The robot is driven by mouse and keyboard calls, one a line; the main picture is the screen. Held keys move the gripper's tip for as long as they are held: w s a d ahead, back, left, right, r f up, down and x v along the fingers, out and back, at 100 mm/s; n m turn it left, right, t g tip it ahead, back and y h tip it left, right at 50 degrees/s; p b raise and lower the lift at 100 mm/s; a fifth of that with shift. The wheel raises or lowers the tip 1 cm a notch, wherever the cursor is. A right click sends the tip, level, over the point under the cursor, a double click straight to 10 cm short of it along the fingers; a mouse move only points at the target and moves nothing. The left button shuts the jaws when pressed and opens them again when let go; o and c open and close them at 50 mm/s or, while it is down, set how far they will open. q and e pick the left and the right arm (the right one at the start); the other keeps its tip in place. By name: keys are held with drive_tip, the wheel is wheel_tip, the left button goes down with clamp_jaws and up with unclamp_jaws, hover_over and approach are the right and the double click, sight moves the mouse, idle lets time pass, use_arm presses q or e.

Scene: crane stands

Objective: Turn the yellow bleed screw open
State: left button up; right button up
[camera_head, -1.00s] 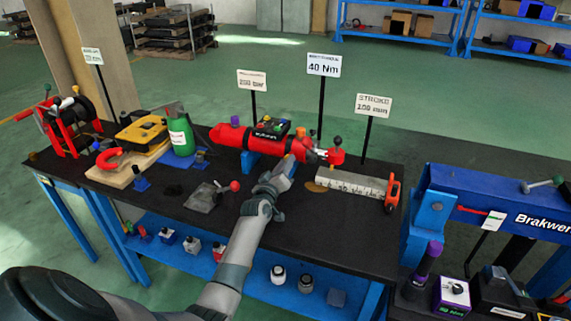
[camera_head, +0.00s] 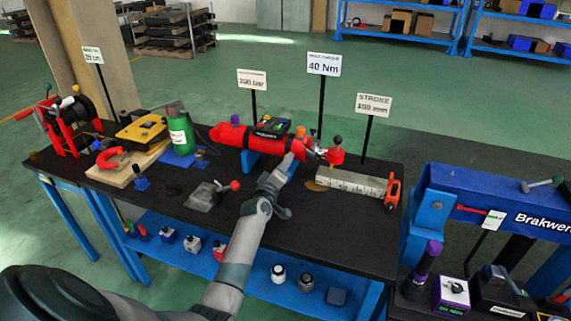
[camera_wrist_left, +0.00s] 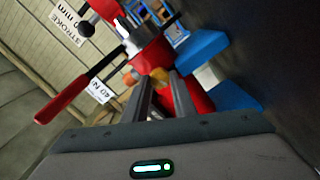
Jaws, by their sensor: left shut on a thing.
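A red cylinder (camera_head: 230,136) lies in blue cradles on the black workbench. My left gripper (camera_head: 291,158) reaches to the near side of its right-hand end. In the left wrist view, the two fingers of this gripper (camera_wrist_left: 160,82) are closed around the small yellow bleed screw (camera_wrist_left: 158,75), next to the red body. The screw is hidden behind the gripper in the head view. An orange cap (camera_head: 301,131) stands on top of the cylinder and an orange part (camera_wrist_left: 132,77) shows left of the fingers in the wrist view. My right gripper is not in view.
A red fitting with a black-knobbed lever (camera_head: 337,154) sits at the cylinder's right end. A steel ruler block (camera_head: 350,183) lies to the right, and a red-knobbed lever plate (camera_head: 207,195) to the left. Sign posts stand behind. The bench's front right is clear.

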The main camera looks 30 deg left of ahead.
use_arm(q)
drive_tip(key=o, duration=1)
drive_tip(key=shift+o, duration=0.2)
drive_tip(key=shift+s, duration=0.1)
drive_tip(key=b+v, duration=0.2)
drive_tip(key=v, duration=1.5)
drive_tip(key=shift+d, duration=0.15)
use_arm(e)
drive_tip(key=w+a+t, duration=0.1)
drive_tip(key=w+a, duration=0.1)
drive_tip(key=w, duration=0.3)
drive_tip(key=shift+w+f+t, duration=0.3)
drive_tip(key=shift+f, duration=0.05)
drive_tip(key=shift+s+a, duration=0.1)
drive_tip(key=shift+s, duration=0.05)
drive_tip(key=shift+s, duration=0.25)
